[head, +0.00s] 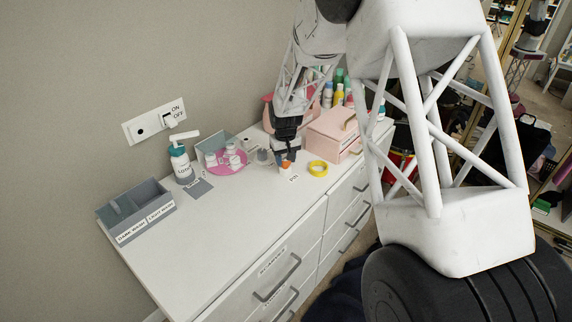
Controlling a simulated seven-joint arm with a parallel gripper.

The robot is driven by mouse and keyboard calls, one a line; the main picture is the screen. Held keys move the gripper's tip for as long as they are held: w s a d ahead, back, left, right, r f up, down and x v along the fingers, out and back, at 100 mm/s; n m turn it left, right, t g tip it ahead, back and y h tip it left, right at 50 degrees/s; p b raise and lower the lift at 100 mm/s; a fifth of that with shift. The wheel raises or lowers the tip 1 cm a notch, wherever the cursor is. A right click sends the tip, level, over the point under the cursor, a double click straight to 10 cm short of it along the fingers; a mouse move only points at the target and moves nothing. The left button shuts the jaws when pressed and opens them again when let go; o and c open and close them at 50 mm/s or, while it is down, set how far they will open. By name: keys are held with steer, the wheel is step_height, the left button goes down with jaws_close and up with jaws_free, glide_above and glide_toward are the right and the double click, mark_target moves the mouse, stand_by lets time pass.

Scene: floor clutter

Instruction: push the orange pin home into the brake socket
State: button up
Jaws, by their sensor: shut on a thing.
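My gripper (287,152) points down over the white dresser top, near its front edge. It is shut on the small orange pin (286,164), which shows just below the fingertips. The pin is at a small white block; I cannot tell whether it sits in it or hangs just above. A small label lies in front of it. No socket is plainly marked as the brake socket. A wall plate (153,121) carries a dark round spot, a switch and ON and OFF marks.
Around my gripper are a yellow ring (318,168), a pink box (331,135) and a pink tray (226,161) with white items. A pump bottle (181,163) and grey organiser (137,211) stand left. The dresser top (235,225) is clear in front.

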mark_target(285, 158)
steer(key=shift+r, duration=0.4)
stand_by(0.6)
steer(key=shift+r, duration=1.7)
steer(key=shift+w, duration=0.1)
steer(key=w+a+r, duration=0.2)
steer(key=w+a, duration=0.5)
steer(key=w, duration=0.2)
steer(key=w+a+r, duration=0.3)
steer(key=w+a, duration=0.4)
steer(key=w, duration=0.2)
steer(key=shift+w+a, duration=0.25)
steer(key=shift+w, duration=0.05)
steer(key=shift+f, duration=0.1)
steer(key=shift+f, duration=2.75)
steer(key=shift+f, duration=0.4)
